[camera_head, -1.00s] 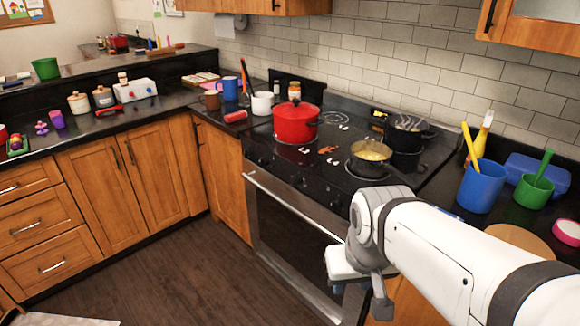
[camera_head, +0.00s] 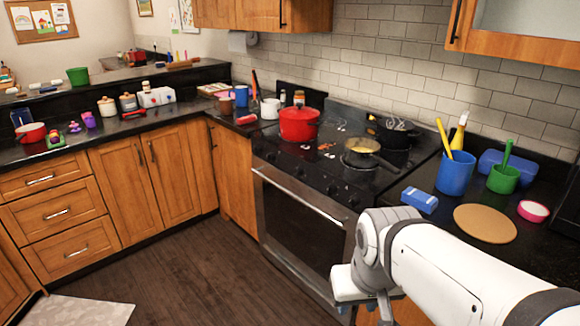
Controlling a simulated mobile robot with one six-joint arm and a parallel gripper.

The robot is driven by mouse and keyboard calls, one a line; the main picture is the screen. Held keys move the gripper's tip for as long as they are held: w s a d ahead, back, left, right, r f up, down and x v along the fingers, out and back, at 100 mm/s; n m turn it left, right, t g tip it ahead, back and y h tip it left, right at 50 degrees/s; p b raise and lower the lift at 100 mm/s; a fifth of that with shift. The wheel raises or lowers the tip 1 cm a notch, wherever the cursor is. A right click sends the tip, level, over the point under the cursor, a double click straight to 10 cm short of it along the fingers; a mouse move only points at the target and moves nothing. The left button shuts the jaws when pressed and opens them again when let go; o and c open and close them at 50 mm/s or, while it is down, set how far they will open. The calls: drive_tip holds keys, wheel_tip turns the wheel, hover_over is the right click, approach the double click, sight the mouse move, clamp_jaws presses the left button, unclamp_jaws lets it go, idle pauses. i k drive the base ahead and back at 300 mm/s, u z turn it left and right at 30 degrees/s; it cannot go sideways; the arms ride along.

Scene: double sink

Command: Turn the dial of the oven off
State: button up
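The oven (camera_head: 302,225) is a dark, steel-edged unit under a black glass cooktop (camera_head: 315,165). A row of small black dials runs along its front edge above the handle. One dial (camera_head: 300,172) sits near the middle of the row and another (camera_head: 353,200) near its right end. Their settings are too small to read. My arm reaches in from the lower right. My gripper (camera_head: 372,305) is low in front of the oven's right end, apart from the dials. Its fingers are mostly hidden by my wrist and the frame edge.
A red pot (camera_head: 299,125), a pan with yellow food (camera_head: 360,157) and a dark pot (camera_head: 395,132) stand on the cooktop. A blue box (camera_head: 419,200), a cork mat (camera_head: 485,223) and a blue cup (camera_head: 455,174) are on the right counter.

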sight(298, 172)
drive_tip(key=u, duration=0.15)
drive_tip(key=i, duration=0.9)
drive_tip(key=z, duration=0.1)
